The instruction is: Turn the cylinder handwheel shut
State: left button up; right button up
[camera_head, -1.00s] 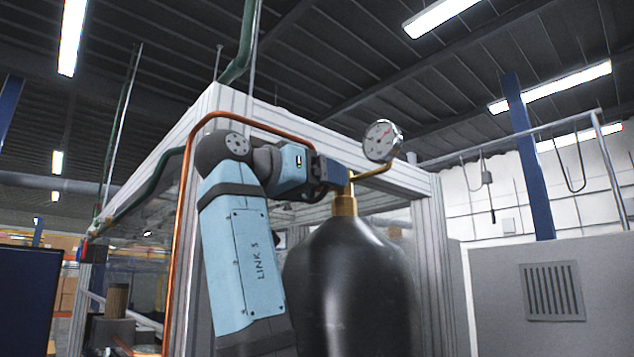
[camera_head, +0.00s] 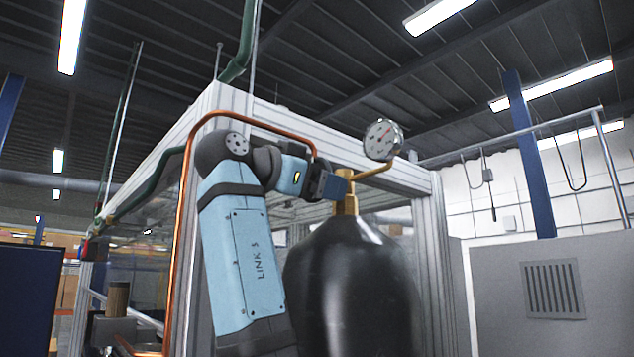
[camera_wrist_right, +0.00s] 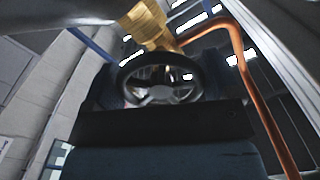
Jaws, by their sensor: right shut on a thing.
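The black cylinder (camera_head: 352,285) stands upright with a brass valve (camera_head: 345,190) on its neck. The brass valve also shows at the top of the right wrist view (camera_wrist_right: 150,24). The dark handwheel (camera_wrist_right: 160,92), with a ring rim and light spokes, sits on the valve's near side in that view. My right gripper (camera_head: 340,187) reaches the valve from the left and is shut on the handwheel, one finger on each side of the rim. In the head view the gripper hides the wheel. My left gripper is not in view.
A pressure gauge (camera_head: 383,139) sits on a brass pipe right of the valve. A copper pipe (camera_head: 183,240) arches behind my right arm, close to the gripper. A grey cabinet (camera_head: 490,290) stands at right.

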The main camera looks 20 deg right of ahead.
jog(key=shift+f, duration=0.1)
jog(key=o, duration=0.8)
jog(key=b+v, duration=0.3)
jog(key=v, duration=1.1)
jog(key=shift+d, duration=0.1)
